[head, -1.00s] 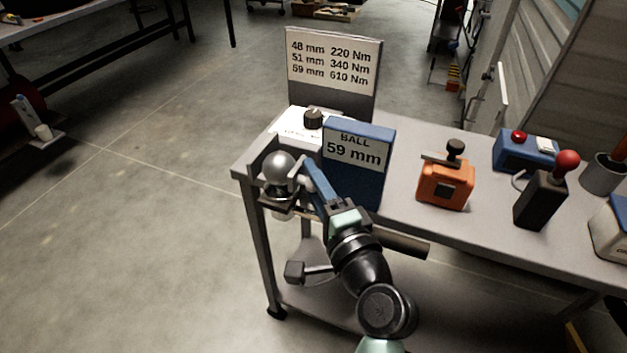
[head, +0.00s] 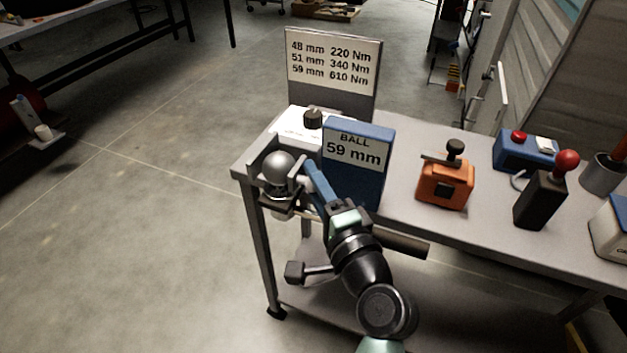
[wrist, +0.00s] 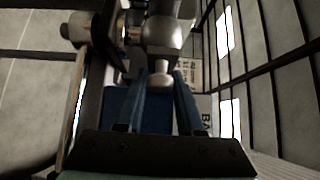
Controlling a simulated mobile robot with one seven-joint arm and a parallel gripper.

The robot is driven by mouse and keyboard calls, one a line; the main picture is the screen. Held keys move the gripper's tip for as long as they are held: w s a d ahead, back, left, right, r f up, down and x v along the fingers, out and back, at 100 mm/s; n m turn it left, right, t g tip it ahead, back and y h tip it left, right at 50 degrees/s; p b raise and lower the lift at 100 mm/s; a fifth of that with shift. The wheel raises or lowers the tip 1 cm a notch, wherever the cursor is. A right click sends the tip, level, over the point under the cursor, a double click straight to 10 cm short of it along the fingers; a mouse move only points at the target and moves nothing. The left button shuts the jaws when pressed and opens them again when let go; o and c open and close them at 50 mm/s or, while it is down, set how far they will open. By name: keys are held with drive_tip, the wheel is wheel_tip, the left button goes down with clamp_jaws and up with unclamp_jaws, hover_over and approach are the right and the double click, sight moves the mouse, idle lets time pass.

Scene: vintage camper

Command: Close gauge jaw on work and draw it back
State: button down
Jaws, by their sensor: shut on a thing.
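A grey metal ball (head: 277,166) stands at the left end of the cart, with the dark gauge (head: 279,194) around and below it. My gripper (head: 308,172) is at the ball's right side, its blue fingers reaching up and left. In the wrist view, my gripper (wrist: 160,80) is shut on a pale round knob (wrist: 161,79) of the gauge jaw, one finger on either side. The exact contact between jaw and ball is too small to tell.
A blue box (head: 357,175) labelled "BALL 59 mm" stands close right of my gripper. Behind are a black dial (head: 313,119) and a sign (head: 334,62) with sizes and torques. An orange device (head: 446,184) and a red-knobbed lever (head: 541,198) stand further right. Floor is open at left.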

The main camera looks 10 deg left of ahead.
drive_tip(key=shift+s+d+f, duration=0.1)
drive_tip(key=shift+s+d, duration=0.1)
drive_tip(key=shift+d, duration=0.45)
drive_tip(key=shift+s+d, duration=0.15)
drive_tip(key=shift+d, duration=0.45)
drive_tip(key=c, duration=0.5)
unclamp_jaws()
drive_tip(key=shift+c, duration=0.2)
drive_tip(key=shift+s, duration=0.1)
drive_tip(key=v, duration=1.3)
